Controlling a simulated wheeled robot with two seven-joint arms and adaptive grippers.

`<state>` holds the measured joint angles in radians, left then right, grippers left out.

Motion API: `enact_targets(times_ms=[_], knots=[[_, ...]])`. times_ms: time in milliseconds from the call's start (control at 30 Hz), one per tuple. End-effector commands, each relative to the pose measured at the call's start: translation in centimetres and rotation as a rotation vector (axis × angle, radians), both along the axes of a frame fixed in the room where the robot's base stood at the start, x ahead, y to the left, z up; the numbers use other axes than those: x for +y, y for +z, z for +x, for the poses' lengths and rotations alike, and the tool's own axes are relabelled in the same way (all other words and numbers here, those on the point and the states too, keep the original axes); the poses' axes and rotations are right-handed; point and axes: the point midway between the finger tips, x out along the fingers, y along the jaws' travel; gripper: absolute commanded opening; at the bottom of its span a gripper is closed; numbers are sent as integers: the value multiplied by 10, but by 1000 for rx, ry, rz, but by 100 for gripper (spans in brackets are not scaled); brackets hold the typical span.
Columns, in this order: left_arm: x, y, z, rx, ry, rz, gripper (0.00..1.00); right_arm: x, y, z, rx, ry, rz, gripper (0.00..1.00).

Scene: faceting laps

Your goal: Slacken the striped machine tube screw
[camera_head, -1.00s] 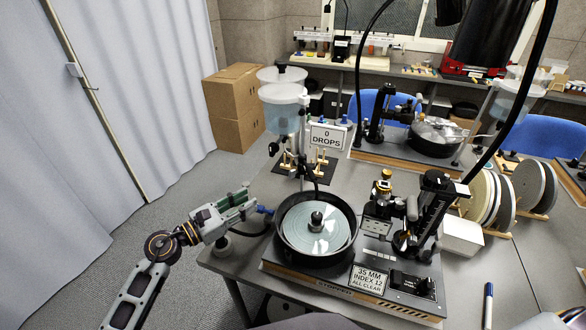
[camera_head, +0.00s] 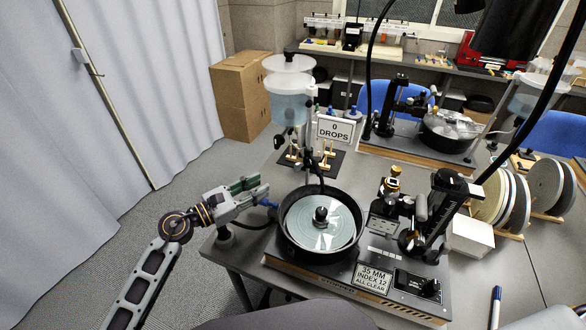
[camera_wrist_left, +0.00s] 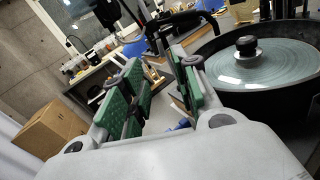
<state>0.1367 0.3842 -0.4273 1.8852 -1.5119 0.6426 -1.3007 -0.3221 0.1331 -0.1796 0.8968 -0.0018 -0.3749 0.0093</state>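The near lapping machine has a black pan with a pale green lap (camera_head: 320,222) on a dark base. A thin dark tube (camera_head: 256,217) leaves the left side of the pan. A small blue piece (camera_head: 267,203) sits by that tube; I cannot tell whether it is the tube screw, and I make out no stripes on it. My left gripper (camera_head: 264,194) is just left of the pan, beside the blue piece. In the left wrist view its green pads (camera_wrist_left: 160,90) stand apart, with blue (camera_wrist_left: 183,124) showing low between them, partly hidden. My right gripper is not in view.
A water tank (camera_head: 290,100) on a stand and a "0 DROPS" sign (camera_head: 336,129) stand behind the pan. A second machine (camera_head: 447,130) is farther back. Laps in a rack (camera_head: 500,200) and a white box (camera_head: 470,237) stand right.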

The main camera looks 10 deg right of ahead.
Motion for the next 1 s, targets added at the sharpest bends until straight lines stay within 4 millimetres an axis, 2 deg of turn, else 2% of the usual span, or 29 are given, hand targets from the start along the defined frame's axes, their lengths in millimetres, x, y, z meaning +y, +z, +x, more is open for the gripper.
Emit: enact_targets(times_ms=[600, 1000], knots=[[-52, 1, 25, 0, 1, -1, 30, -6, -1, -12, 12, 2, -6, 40], [-86, 1, 42, 0, 1, -2, 30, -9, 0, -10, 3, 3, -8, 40]])
